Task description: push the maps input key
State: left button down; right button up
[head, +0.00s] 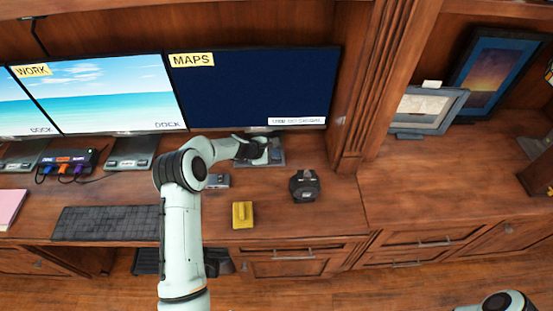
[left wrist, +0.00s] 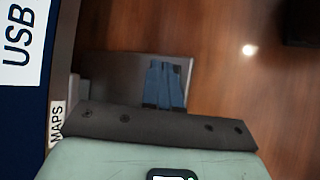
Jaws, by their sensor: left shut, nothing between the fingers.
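The MAPS monitor (head: 250,90) has a dark blue screen, a yellow MAPS label at its top left and a white no-signal box at its lower right, which seems to read USB. Its grey stand base (head: 272,162) is on the desk below, and it also shows in the left wrist view (left wrist: 110,72). My left gripper (head: 274,153) is over this base, just below the screen. Its blue fingers (left wrist: 165,72) are shut together and empty in the left wrist view. I cannot make out the maps input key; the gripper may hide it. My right gripper is out of view.
Two monitors with beach pictures (head: 110,95) stand at the left; one is labelled WORK. A multi-port hub (head: 68,163), keyboard (head: 107,223), yellow block (head: 242,214) and black device (head: 305,186) are on the desk. Picture frames (head: 430,107) stand at right. The right desk top is clear.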

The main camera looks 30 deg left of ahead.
aim_at(275, 160)
pick_arm(q)
jog(key=shift+f, duration=0.15)
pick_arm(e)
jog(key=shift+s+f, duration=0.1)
pick_arm(q)
jog(key=shift+f, duration=0.3)
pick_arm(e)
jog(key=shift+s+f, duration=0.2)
pick_arm(q)
jog(key=shift+f+b, duration=0.1)
jog(key=shift+b, duration=0.2)
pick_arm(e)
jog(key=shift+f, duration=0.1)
pick_arm(q)
jog(key=shift+r, duration=0.55)
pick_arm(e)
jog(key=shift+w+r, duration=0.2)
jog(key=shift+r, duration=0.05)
pick_arm(q)
jog(key=shift+r, duration=0.1)
jog(key=shift+r+p, duration=0.25)
jog(key=shift+p, duration=0.1)
notch_tip(275, 160, up, 5)
jog(key=shift+r+p, duration=0.15)
jog(key=shift+p, duration=0.85)
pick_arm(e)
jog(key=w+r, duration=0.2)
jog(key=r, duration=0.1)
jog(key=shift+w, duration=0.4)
